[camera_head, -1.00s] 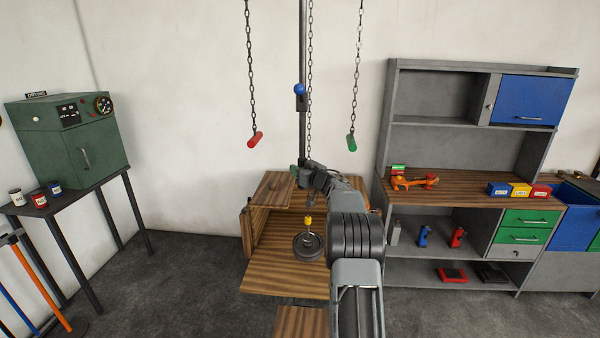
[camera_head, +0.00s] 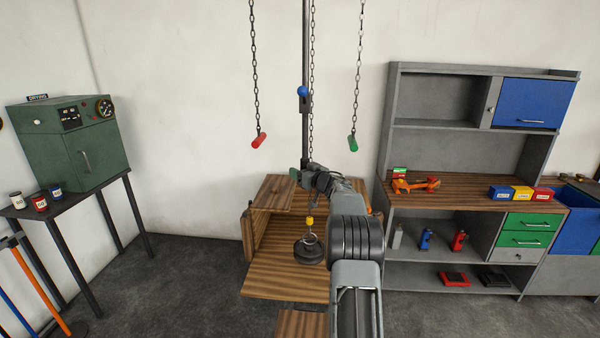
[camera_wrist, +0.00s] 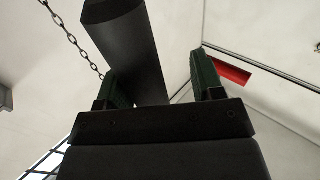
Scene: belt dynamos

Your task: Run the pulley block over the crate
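A small yellow pulley block (camera_head: 310,222) hangs with a dark round weight (camera_head: 309,254) under it, in front of my arm. The weight is over or in the open wooden crate (camera_head: 275,280); its height is hard to tell. My gripper (camera_head: 297,174) is above the crate's back, at the lower part of a dark vertical pole (camera_head: 305,135). In the wrist view, my gripper (camera_wrist: 158,65) has its two green fingers apart, with a thick dark bar (camera_wrist: 135,45) between them. A gap shows between the bar and the right finger.
A red handle (camera_head: 259,141) and a green handle (camera_head: 353,143) hang on chains either side of the pole, which carries a blue ball (camera_head: 303,91). A grey shelf unit (camera_head: 455,195) stands right, a table with a green oven (camera_head: 75,145) left.

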